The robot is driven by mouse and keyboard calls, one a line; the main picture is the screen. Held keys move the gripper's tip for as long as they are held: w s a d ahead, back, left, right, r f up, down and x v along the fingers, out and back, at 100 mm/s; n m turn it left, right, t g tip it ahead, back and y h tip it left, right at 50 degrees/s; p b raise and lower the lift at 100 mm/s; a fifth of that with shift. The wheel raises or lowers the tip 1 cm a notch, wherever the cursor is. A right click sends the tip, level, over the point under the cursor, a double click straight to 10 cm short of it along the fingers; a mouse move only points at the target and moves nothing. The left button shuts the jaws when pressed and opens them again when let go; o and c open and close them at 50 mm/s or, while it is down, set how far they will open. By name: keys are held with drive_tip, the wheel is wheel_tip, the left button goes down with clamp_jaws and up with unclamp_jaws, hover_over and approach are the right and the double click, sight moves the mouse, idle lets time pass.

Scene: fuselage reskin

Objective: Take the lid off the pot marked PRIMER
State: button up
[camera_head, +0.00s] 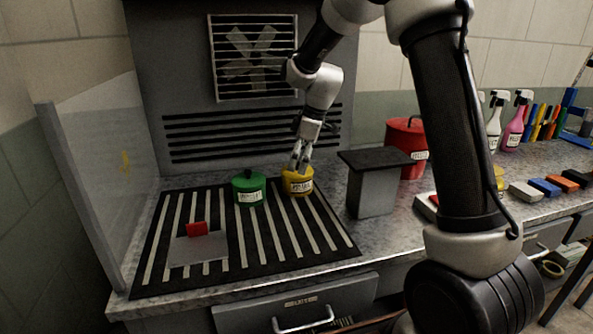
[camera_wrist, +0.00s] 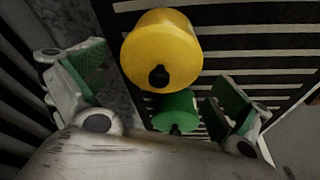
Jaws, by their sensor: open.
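A yellow pot (camera_head: 297,183) with a label stands at the back of the striped mat. In the wrist view the yellow pot (camera_wrist: 165,42) shows from above with a black knob on its lid. A green pot (camera_head: 249,190) with a black-knobbed lid and a label stands just left of it; it also shows in the wrist view (camera_wrist: 177,108). The label words are too small to read surely. My gripper (camera_head: 299,164) is open and empty over the yellow pot, its fingers hiding the knob in the head view. Green-padded fingers (camera_wrist: 160,84) spread wide in the wrist view.
A grey block with a dark top (camera_head: 374,184) stands right of the mat, with a red pot (camera_head: 405,135) behind it. A clear panel (camera_head: 95,165) edges the left. A grey plate with a red block (camera_head: 197,229) lies on the front mat (camera_head: 290,258), otherwise clear there.

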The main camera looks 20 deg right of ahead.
drive_tip(key=shift+f, duration=0.2)
drive_tip(key=shift+s, duration=0.1)
drive_tip(key=c, duration=1.5)
drive_tip(key=shift+c, duration=0.9)
drive_tip(key=shift+f, duration=0.1)
drive_tip(key=shift+c, duration=0.2)
